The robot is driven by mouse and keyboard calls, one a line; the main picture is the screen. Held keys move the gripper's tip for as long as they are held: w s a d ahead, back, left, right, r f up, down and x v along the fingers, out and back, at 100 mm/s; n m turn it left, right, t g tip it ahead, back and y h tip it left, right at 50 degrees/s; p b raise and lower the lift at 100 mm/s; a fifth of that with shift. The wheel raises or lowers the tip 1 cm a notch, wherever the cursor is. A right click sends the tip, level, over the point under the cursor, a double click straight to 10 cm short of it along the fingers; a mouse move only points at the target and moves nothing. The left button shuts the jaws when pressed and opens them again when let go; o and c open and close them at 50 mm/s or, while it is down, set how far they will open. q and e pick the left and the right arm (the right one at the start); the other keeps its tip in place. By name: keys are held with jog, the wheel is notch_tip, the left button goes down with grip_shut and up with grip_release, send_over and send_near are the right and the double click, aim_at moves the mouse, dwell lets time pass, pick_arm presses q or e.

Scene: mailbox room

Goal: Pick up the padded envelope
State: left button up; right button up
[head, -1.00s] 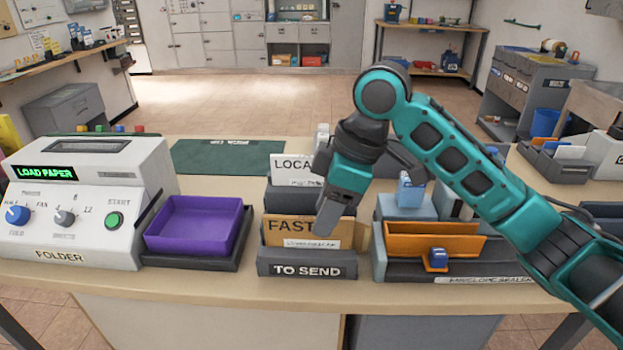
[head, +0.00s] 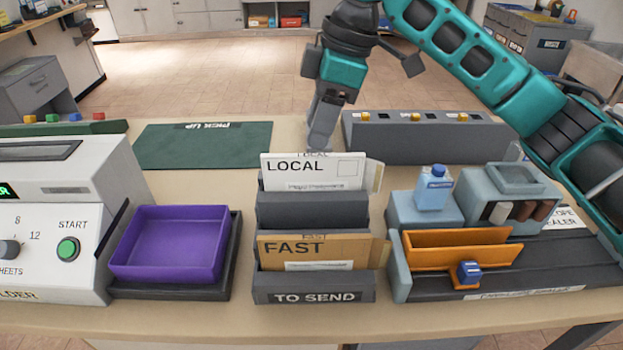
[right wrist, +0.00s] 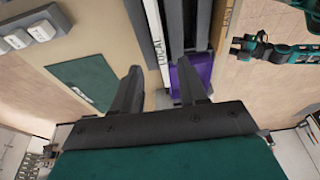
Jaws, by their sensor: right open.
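A tan envelope marked FAST (head: 300,250) stands in the front slot of the dark rack marked TO SEND (head: 265,291). It may be the padded envelope; its padding cannot be made out. A white envelope marked LOCAL (head: 300,173) stands in the rear slot. My right gripper (head: 321,138) is open and empty, pointing down at the LOCAL envelope's top edge. In the right wrist view, its spread fingers (right wrist: 160,90) have the LOCAL envelope (right wrist: 154,40) beyond and between them; the FAST envelope (right wrist: 226,22) is farther right. My left gripper (right wrist: 247,46) shows small there.
A purple tray (head: 175,244) stands left of the rack, beside the white folder machine (head: 65,215). The envelope sealer (head: 500,195) with an orange holder (head: 455,250) is at right. A green PICK UP mat (head: 203,146) lies clear behind. A grey box (head: 430,138) stands at the back.

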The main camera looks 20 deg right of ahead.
aim_at(314, 155)
jog(key=x, duration=0.3)
jog(key=shift+f, duration=0.1)
jog(key=x, duration=0.2)
jog(key=b+x, duration=0.1)
jog(key=x, duration=0.1)
jog(key=shift+s+d+f, duration=0.2)
jog(key=shift+d, duration=0.05)
jog(key=shift+w+a+f, duration=0.1)
jog(key=shift+a+f, duration=0.05)
jog(key=shift+f, duration=0.25)
grip_shut()
